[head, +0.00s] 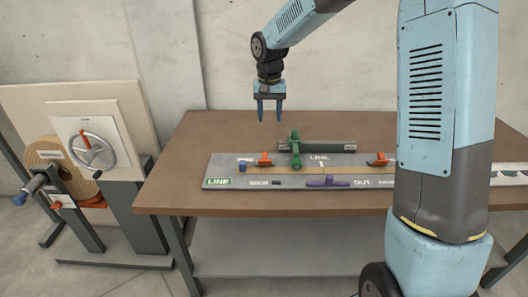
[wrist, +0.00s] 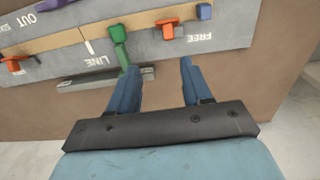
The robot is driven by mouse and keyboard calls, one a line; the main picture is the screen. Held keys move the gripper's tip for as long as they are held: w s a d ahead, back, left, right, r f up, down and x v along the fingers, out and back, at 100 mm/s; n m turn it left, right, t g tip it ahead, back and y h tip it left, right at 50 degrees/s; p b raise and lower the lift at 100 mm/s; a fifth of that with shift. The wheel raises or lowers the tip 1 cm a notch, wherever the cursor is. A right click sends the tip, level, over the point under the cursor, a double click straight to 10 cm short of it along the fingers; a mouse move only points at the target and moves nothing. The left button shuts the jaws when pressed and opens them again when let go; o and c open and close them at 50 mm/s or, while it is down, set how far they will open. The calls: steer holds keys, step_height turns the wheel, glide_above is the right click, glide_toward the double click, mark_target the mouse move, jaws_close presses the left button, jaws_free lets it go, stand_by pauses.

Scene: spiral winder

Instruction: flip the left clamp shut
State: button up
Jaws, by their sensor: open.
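The left clamp (head: 265,158) is a small orange-red piece near the left end of the grey board (head: 222,171), beside a blue block (head: 242,167). In the wrist view the scene is turned around, so this clamp (wrist: 168,27) shows at upper right, by the word FREE. It is too small to tell how its lever lies. My gripper (head: 270,118) points down with its fingers apart, above the table behind the board, clear of the clamp. In the wrist view its two blue fingers (wrist: 157,72) have nothing between them.
A green upright piece (head: 296,150) stands right of the left clamp, with a dark grey bar (head: 330,146) behind it. Another orange clamp (head: 380,159) and a purple handle (head: 327,181) are on the board. The brown table (head: 195,140) is bare at left. A wheel stand (head: 92,150) is left.

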mark_target(265, 153)
steer(key=f, duration=0.5)
steer(key=a+f, duration=0.1)
steer(key=f, duration=0.4)
steer(key=w+f, duration=0.1)
steer(key=f, duration=0.4)
steer(key=shift+w+a+f, duration=0.1)
steer(key=shift+a+f, duration=0.1)
steer(key=shift+f, duration=0.15)
jaws_close()
